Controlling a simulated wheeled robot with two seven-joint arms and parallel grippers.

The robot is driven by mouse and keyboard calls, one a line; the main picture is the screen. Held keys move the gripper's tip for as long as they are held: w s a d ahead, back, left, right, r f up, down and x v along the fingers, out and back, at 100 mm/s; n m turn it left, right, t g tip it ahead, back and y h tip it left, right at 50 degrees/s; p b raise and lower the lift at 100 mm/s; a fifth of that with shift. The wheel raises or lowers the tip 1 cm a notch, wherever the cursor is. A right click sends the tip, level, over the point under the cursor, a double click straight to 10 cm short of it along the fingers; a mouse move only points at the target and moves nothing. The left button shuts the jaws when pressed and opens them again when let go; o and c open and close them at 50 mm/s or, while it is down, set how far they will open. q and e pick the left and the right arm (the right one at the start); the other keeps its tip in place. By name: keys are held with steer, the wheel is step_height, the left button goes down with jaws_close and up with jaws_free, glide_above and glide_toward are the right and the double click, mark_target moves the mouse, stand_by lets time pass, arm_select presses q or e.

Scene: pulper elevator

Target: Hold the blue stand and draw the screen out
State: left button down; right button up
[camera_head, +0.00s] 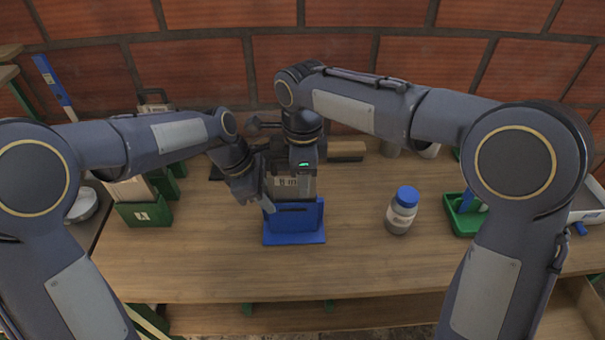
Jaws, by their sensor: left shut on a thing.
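The blue stand (294,238) stands on the wooden table in front of me, near the middle. The grey screen (296,188) is upright in its slot, with dark marks on its face and its upper part showing above the stand. My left gripper (268,204) comes in from the left and is shut on the stand's upper left edge. My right gripper (303,168) points down at the top of the screen from behind and above. Its fingertips are hidden or too small to tell whether they are open or shut.
A blue-capped jar (401,211) stands right of the stand. A green holder (143,212) with an upright plate stands to the left. A green tray (463,212) with a blue item lies at the right. A brick wall (420,60) closes off the back. The table front is clear.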

jaws_close()
steer(key=shift+r, duration=0.2)
stand_by(1.0)
steer(key=shift+a+r, duration=0.2)
steer(key=shift+r, duration=3.1)
steer(key=shift+d+r, duration=0.15)
steer(key=shift+r, duration=2.9)
